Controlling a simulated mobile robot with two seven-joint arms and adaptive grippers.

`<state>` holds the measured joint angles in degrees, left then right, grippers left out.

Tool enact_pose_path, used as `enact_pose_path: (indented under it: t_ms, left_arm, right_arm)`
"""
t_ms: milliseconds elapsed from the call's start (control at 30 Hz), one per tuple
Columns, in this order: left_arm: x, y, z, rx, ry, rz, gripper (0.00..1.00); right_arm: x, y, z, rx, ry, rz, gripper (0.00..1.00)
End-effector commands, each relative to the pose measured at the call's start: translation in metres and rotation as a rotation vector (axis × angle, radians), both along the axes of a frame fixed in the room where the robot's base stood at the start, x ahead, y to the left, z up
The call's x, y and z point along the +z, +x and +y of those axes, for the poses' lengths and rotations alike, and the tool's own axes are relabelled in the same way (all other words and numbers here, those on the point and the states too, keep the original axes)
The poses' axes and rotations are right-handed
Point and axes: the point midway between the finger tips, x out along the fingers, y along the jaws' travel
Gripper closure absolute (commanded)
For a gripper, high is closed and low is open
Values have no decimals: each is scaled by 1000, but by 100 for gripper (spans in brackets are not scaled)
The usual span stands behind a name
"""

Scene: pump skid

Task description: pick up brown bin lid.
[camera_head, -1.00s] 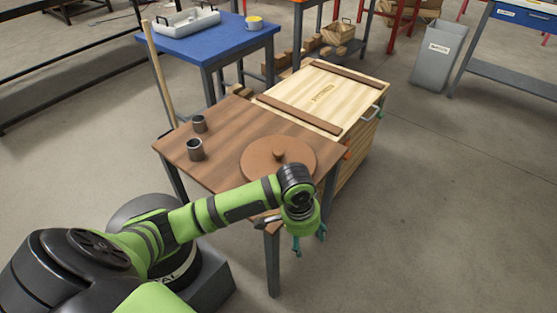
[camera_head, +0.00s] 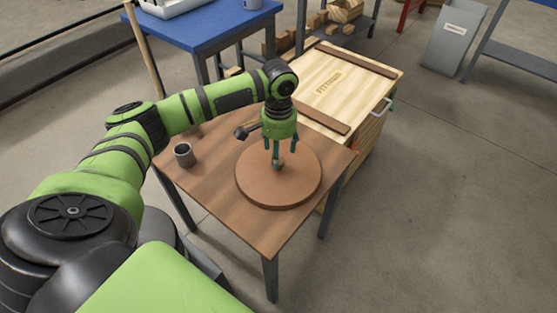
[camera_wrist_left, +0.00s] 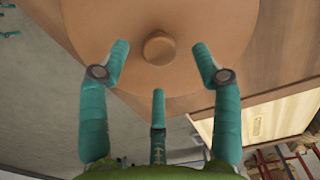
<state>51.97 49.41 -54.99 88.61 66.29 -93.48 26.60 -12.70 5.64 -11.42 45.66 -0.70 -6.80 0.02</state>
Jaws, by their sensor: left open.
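The brown bin lid (camera_head: 300,190) is a round disc lying flat on the brown wooden table (camera_head: 215,205). Its knob shows in the left wrist view (camera_wrist_left: 159,48), at the centre of the disc. My left gripper (camera_head: 277,158) points down above the lid, with its fingers around or just above the knob. In the left wrist view my left gripper (camera_wrist_left: 160,75) has its teal fingers spread apart, with nothing between them. I cannot tell whether any finger touches the knob. My right gripper does not show.
A dark metal cup (camera_head: 184,155) stands on the table left of the lid. A wooden crate (camera_head: 345,85) with a plank top adjoins the table's far side. A blue table (camera_head: 200,32) stands behind. Open floor (camera_head: 450,200) lies to the right.

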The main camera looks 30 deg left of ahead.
Motion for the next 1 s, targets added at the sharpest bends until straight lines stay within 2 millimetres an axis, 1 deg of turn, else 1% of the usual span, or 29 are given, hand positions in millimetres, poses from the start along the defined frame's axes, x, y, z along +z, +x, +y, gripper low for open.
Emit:
enact_pose_path:
  t_ms: [33, 100, 233, 333, 533, 567, 600, 667, 700, 733, 1000]
  left_arm:
    - [-10, -1, 1, 0, 0, 2, 35]
    - [-21, -1, 1, 0, 1, 2, 35]
    - [-37, -1, 1, 0, 1, 0, 35]
    - [-43, -1, 1, -1, 2, -2, 35]
    - [-44, -1, 1, -1, 1, -2, 35]
    - [-43, -1, 1, -2, 1, -2, 39]
    - [-43, -1, 1, -2, 1, -2, 55]
    - [-43, -1, 1, -2, 1, -2, 79]
    - [-43, -1, 1, -2, 1, -2, 95]
    - [-43, -1, 1, -2, 1, -2, 100]
    - [-43, -1, 1, -2, 1, -2, 100]
  right_arm:
    - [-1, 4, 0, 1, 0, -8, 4]
    - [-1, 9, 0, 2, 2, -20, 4]
    - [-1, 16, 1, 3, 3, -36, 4]
    - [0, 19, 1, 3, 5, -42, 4]
    - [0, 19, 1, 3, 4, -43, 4]
    - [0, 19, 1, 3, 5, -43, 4]
    - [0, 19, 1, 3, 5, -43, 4]
    - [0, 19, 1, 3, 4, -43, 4]
    - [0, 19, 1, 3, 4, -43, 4]
    - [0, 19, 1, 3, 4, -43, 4]
    - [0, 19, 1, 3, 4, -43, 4]
